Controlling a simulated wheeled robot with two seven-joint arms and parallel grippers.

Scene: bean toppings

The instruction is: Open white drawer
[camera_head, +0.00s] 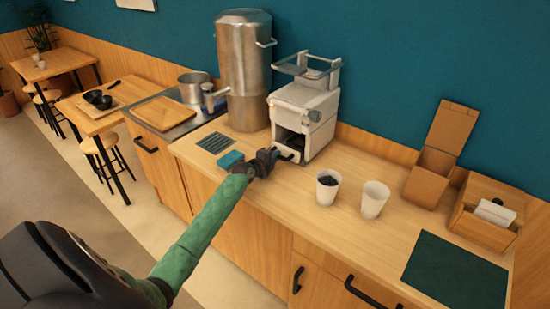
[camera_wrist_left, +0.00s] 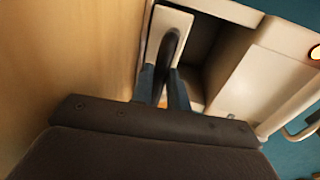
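The white drawer (camera_head: 287,153) is low in the front of a white machine (camera_head: 305,108) on the wooden counter. In the left wrist view its pale front (camera_wrist_left: 158,30) carries a dark bar handle (camera_wrist_left: 170,45), with a dark opening beside it. My left gripper (camera_head: 266,158) is at the drawer front. In the left wrist view its two fingers (camera_wrist_left: 163,80) sit on either side of the handle and look closed on it. How far the drawer is out is hard to tell. My right gripper is not in view.
A steel urn (camera_head: 244,70) stands left of the machine. Two cups, one with dark contents (camera_head: 328,187) and one pale (camera_head: 373,199), stand to the right. Wooden boxes (camera_head: 430,175) are farther right.

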